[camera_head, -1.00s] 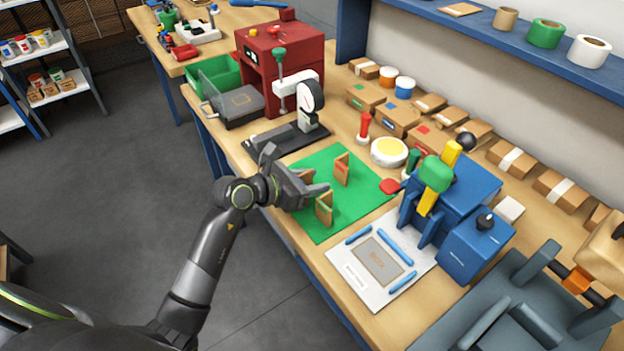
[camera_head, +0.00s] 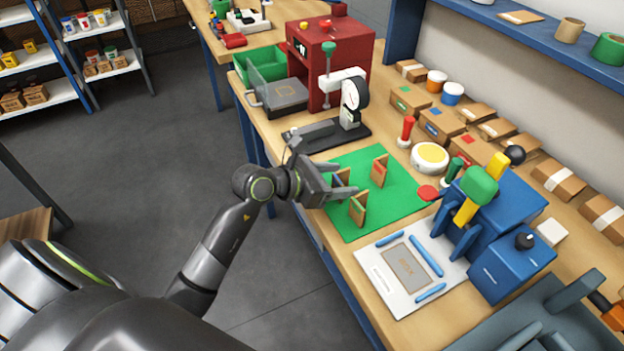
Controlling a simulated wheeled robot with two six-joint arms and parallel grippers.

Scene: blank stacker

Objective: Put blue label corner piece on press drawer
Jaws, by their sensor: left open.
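Three small brown corner pieces stand on the green mat (camera_head: 395,205). One with a red label (camera_head: 379,171) stands at the back. One with a green label (camera_head: 357,210) stands at the front. The third, with a bluish face, is the blue label corner piece (camera_head: 338,179); it is partly hidden by my left gripper (camera_head: 346,184). That gripper is open, its fingers reaching over the mat's left edge around or beside this piece; I cannot tell whether they touch it. The press drawer (camera_head: 283,93), a grey tray, sticks out from the red press (camera_head: 335,65). My right gripper is not in view.
A black-and-white gauge stand (camera_head: 350,105) stands between mat and drawer. A green bin (camera_head: 262,66) sits behind the drawer. A blue lever press (camera_head: 495,240) and a white board (camera_head: 400,290) stand right of the mat. Boxes line the wall.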

